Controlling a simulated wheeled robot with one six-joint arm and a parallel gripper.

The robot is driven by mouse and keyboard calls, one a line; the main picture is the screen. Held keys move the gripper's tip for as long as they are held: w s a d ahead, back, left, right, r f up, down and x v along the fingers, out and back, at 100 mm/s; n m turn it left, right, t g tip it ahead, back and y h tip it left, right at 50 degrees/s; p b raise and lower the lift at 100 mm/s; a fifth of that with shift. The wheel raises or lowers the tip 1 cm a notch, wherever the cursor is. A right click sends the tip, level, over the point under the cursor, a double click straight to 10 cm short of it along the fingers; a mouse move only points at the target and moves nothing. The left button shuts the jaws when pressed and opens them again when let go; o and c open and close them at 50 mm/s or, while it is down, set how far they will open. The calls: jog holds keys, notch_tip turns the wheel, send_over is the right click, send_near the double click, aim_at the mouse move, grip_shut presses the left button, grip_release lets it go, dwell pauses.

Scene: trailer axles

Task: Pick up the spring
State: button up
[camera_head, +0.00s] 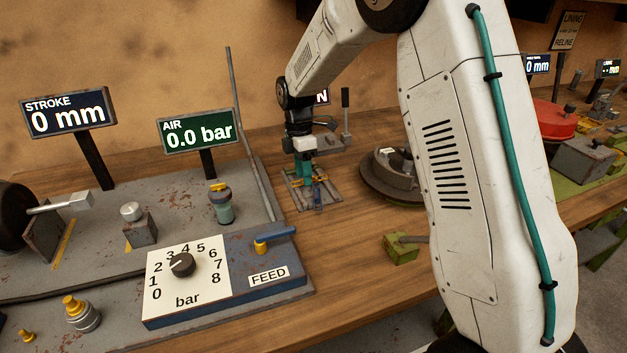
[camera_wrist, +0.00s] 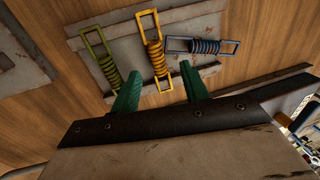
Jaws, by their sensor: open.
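Three coil springs with wire-loop ends lie on a grey plate (camera_wrist: 205,75) in the wrist view. An olive-green spring (camera_wrist: 107,68) is at the left, a yellow spring (camera_wrist: 157,58) in the middle and a blue spring (camera_wrist: 200,46) at the right, turned sideways. My gripper (camera_wrist: 160,88) has two green fingers, apart and empty. Its fingertips show on either side of the yellow spring's lower end; I cannot tell the height gap. In the head view my gripper (camera_head: 304,177) points down over the plate (camera_head: 330,194), and the springs are small and partly hidden there.
A dial panel (camera_head: 190,275) labelled bar and FEED stands on the bench at front left. A round dark fixture (camera_head: 385,186) sits right of the plate, with a small green block (camera_head: 401,250) in front. A long rod (camera_head: 243,125) leans at the left.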

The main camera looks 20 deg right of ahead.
jog(key=shift+s+f, duration=0.1)
jog(key=shift+f, duration=0.3)
grip_shut()
jog(key=shift+r, duration=0.15)
jog(key=shift+r, duration=0.6)
notch_tip(320, 180, up, 2)
jog(key=shift+r, duration=0.15)
jog(key=s, duration=1)
jog(key=s+r, duration=0.1)
jog(key=s, duration=0.5)
jog(key=shift+d+r, duration=0.1)
jog(key=shift+d, duration=0.05)
